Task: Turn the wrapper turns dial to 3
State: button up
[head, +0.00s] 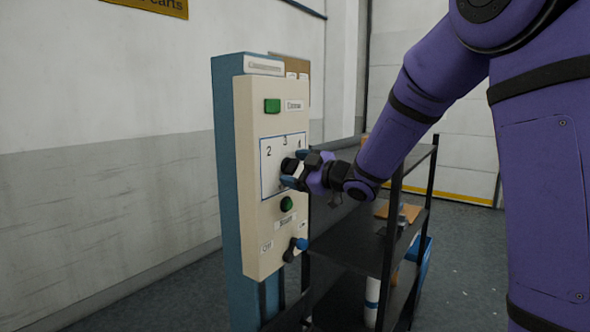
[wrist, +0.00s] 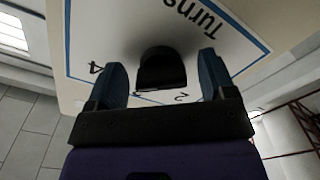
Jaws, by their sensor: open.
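The wrapper turns dial is a black knob (head: 288,165) on a white, blue-edged plate (head: 268,181) with the numerals 2, 3 and 4 around its upper part. In the wrist view the knob (wrist: 162,72) stands between the two blue fingers of my gripper (wrist: 161,63), with a visible gap on each side. The plate appears turned over there, with "Turns" at the top right, 4 at left and 2 below. My gripper (head: 295,168) is open at the dial in the head view and hides part of it. I cannot tell which number the dial points to.
The cream panel (head: 252,220) is on a blue post (head: 226,150). A black shelf cart (head: 345,250) stands close at right, under my arm.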

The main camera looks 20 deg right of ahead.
jog(key=shift+w+a, duration=0.15)
jog(key=shift+w, duration=0.05)
jog(key=c, duration=0.9)
jog(key=shift+c, duration=0.2)
jog(key=n, duration=0.4)
jog(key=shift+n, duration=0.3)
jog(key=shift+r+n, duration=0.15)
jog(key=shift+n, duration=2.45)
